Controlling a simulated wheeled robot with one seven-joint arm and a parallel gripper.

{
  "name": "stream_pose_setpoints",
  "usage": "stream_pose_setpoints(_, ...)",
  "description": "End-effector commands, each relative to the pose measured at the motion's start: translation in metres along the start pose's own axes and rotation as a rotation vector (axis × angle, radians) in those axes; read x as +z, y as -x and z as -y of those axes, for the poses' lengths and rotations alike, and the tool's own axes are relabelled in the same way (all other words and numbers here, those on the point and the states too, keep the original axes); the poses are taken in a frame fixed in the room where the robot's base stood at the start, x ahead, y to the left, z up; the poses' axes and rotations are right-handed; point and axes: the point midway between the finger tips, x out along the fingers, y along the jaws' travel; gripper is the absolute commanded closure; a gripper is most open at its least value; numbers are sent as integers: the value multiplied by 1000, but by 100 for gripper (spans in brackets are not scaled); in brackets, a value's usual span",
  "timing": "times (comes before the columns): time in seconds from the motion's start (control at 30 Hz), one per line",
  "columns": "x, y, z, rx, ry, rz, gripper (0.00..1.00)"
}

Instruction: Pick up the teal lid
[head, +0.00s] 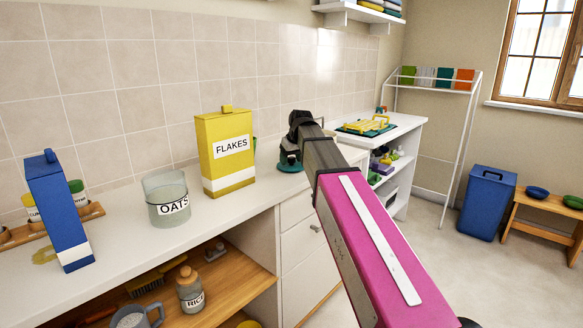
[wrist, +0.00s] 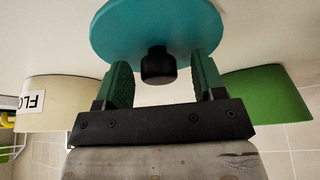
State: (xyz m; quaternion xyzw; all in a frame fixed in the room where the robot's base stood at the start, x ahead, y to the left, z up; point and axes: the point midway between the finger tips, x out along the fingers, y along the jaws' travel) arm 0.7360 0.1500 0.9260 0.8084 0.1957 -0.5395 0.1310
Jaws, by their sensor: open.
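The teal lid (wrist: 150,25) is a flat round disc with a black knob (wrist: 158,68), lying on the white counter in the wrist view. My gripper (wrist: 163,70) is open, with one dark green finger on each side of the knob. A gap shows between the knob and each finger. In the head view the teal lid (head: 289,166) shows at the counter's right part, directly under my gripper (head: 289,154), which partly hides it.
A yellow FLAKES box (head: 226,152) stands left of my gripper, with an OATS jar (head: 167,200) and a blue carton (head: 58,212) further left. In the wrist view a cream canister (wrist: 62,103) and a green one (wrist: 268,98) flank my gripper.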

Motion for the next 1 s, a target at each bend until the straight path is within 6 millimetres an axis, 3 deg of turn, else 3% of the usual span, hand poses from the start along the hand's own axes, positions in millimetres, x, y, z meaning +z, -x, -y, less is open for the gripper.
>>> stream_pose_setpoints(0.17, 0, 0, 0, 0, 0, 0, 37)
stream_pose_setpoints(0.33, 0, 0, 0, 0, 0, 0, 89)
stream_pose_setpoints(0.73, -2, 5, 0, 0, 0, -1, 91)
stream_pose_setpoints(1.0, -19, 41, -1, 1, 0, -2, 91)
